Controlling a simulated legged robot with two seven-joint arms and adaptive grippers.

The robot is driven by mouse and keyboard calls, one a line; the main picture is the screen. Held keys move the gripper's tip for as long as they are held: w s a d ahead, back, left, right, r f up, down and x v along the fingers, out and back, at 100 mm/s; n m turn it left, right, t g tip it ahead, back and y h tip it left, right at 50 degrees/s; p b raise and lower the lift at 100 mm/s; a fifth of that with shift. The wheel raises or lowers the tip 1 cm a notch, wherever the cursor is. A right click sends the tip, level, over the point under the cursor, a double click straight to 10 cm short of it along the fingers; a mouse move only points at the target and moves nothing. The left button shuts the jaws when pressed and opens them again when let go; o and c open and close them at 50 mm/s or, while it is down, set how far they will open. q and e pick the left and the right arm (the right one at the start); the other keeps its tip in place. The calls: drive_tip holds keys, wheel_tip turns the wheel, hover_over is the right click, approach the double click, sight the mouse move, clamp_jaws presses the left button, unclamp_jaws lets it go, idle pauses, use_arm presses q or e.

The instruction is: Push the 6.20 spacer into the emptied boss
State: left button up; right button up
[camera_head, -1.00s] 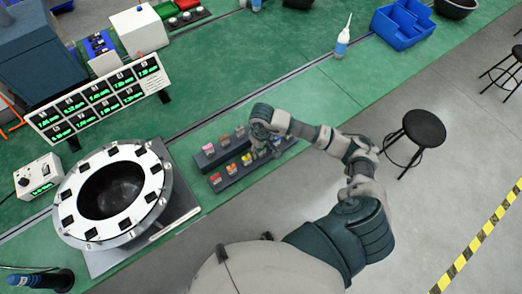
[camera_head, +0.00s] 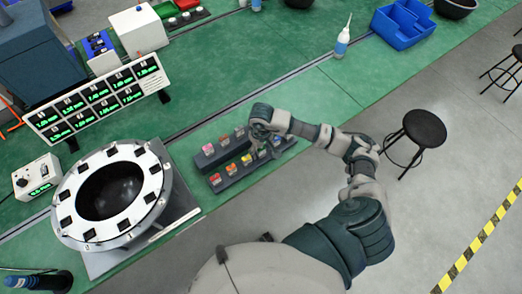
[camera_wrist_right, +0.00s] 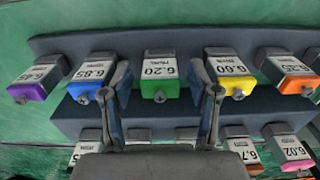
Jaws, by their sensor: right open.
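The 6.20 spacer (camera_wrist_right: 159,78) is a block with a white label and a green front. It sits in the upper row of the dark stepped rack (camera_wrist_right: 210,42) in the right wrist view. My right gripper (camera_wrist_right: 168,82) is open, with one finger on each side of the 6.20 spacer; I cannot tell whether they touch it. In the head view my right gripper (camera_head: 266,148) is over the rack (camera_head: 228,180). The ring with the bosses (camera_head: 150,212) stands at the left, with dark blocks around its white face. I cannot tell which boss is empty. My left gripper is not in view.
A display board (camera_head: 97,98) and a control box (camera_head: 38,177) stand near the ring. The green bench (camera_head: 290,75) is clear behind the rack.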

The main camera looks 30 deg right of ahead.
drive_tip(key=shift+b, duration=0.35)
clamp_jaws()
drive_tip(key=shift+r+p, duration=1.1)
drive_tip(key=shift+r, duration=1.9)
